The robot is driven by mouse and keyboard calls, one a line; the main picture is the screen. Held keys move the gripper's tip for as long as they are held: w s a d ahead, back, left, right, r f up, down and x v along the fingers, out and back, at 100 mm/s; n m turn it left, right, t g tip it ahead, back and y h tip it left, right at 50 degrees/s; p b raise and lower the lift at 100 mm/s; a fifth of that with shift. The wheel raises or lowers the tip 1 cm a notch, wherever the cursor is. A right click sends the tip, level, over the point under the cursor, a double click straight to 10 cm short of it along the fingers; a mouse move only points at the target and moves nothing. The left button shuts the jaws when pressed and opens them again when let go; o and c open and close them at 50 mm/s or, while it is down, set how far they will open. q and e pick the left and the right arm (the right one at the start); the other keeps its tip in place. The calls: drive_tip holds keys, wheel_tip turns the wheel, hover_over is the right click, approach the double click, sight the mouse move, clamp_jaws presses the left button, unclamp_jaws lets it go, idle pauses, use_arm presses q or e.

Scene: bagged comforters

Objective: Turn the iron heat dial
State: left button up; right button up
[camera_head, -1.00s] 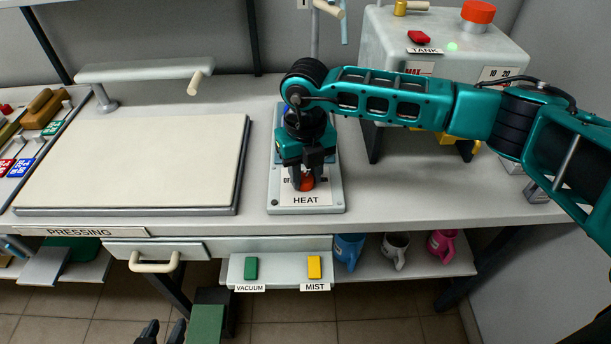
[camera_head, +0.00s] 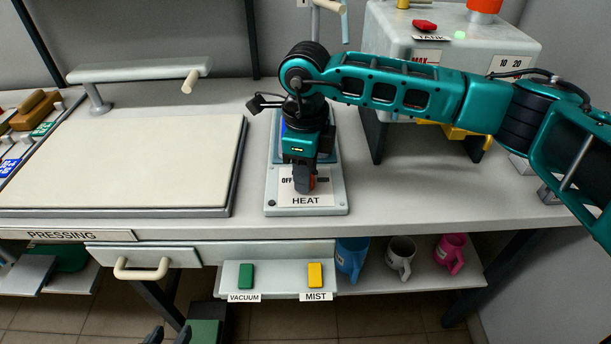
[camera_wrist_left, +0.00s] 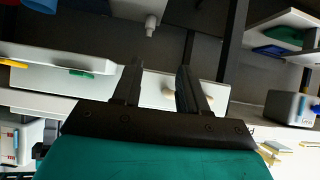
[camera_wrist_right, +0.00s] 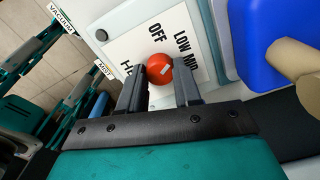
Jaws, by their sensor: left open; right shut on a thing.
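The heat dial is a round red knob with a white mark, on a white plate printed HEAT. In the right wrist view the dial (camera_wrist_right: 159,68) sits between my fingertips, with OFF, LOW and part of another label around it; the rest is covered. My right gripper (camera_head: 304,184) points down over the plate and is shut on the dial (camera_head: 313,183), which it mostly hides in the head view. In the right wrist view my right gripper (camera_wrist_right: 159,80) shows a finger on each side. My left gripper (camera_wrist_left: 156,75) is open and empty, low at the head view's bottom edge.
The pressing board (camera_head: 120,160) lies left of the heat panel (camera_head: 340,200). A grey tank (camera_head: 450,65) stands at the back right. Below are a drawer handle (camera_head: 141,269), green vacuum (camera_head: 246,276) and yellow mist (camera_head: 315,275) switches, and mugs on a shelf.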

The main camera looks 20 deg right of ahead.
drive_tip(key=n+b, duration=0.1)
drive_tip(key=n, duration=0.2)
drive_tip(key=shift+w+n+b, duration=0.1)
drive_tip(key=shift+n+b, duration=0.25)
drive_tip(key=shift+n, duration=0.05)
drive_tip(key=shift+n+b, duration=0.5)
drive_tip(key=shift+n, duration=0.6)
use_arm(q)
drive_tip(key=shift+w+d+f+b, duration=0.15)
drive_tip(key=shift+f, duration=0.55)
drive_tip(key=shift+w+d+f+b, duration=0.1)
drive_tip(key=shift+f+b, duration=0.05)
drive_tip(key=shift+f, duration=0.5)
use_arm(e)
drive_tip(key=shift+r+n, duration=0.1)
drive_tip(key=shift+n, duration=0.7)
drive_tip(key=o, duration=1)
drive_tip(key=shift+o, duration=0.2)
use_arm(q)
drive_tip(key=shift+r+p, duration=0.8)
drive_tip(key=shift+r, duration=0.05)
use_arm(e)
wheel_tip(320, 180, up, 13)
